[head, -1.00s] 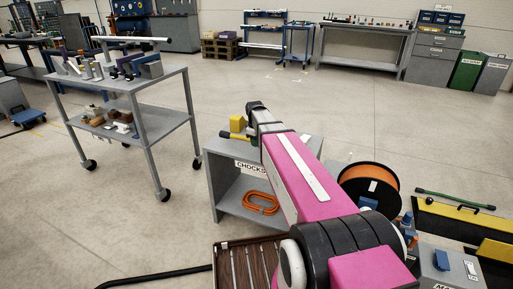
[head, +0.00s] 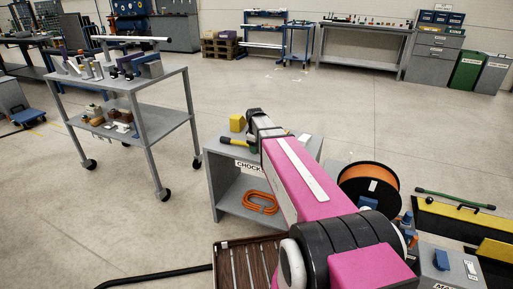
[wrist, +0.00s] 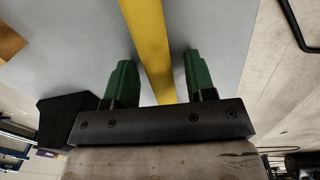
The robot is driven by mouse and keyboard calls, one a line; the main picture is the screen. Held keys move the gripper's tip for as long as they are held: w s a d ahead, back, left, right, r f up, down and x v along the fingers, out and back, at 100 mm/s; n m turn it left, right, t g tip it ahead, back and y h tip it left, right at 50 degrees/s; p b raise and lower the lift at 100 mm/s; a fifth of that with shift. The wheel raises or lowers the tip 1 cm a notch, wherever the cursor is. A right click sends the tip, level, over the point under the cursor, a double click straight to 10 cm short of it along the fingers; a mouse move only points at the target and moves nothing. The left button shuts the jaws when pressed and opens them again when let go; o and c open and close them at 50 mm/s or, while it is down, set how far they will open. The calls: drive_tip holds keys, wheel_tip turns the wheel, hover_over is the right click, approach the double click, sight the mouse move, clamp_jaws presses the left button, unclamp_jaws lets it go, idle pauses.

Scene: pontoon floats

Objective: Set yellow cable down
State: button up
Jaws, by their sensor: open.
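The yellow cable (wrist: 146,35) runs as a straight yellow strip over a grey surface in the wrist view. My gripper (wrist: 158,63) is open, with one green finger on each side of the cable and a visible gap on both sides. The cable's near end is hidden behind the gripper's dark body. In the head view my gripper is small and partly hidden at the end of my pink arm, over the left part of the grey CHOCKS stand (head: 215,168). A bit of yellow shows beside a green finger there.
A yellow block (head: 237,122) sits on the stand's top near the gripper. A coiled orange cable (head: 260,203) lies on the stand's lower shelf. An orange cable reel (head: 368,188) stands to the right. A grey cart (head: 150,92) with parts is at the left, with clear floor beyond.

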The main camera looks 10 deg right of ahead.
wheel_tip(320, 180, up, 12)
drive_tip(key=shift+s+a, duration=0.3)
drive_tip(key=shift+s, duration=0.1)
drive_tip(key=shift+r, duration=0.1)
idle(0.3)
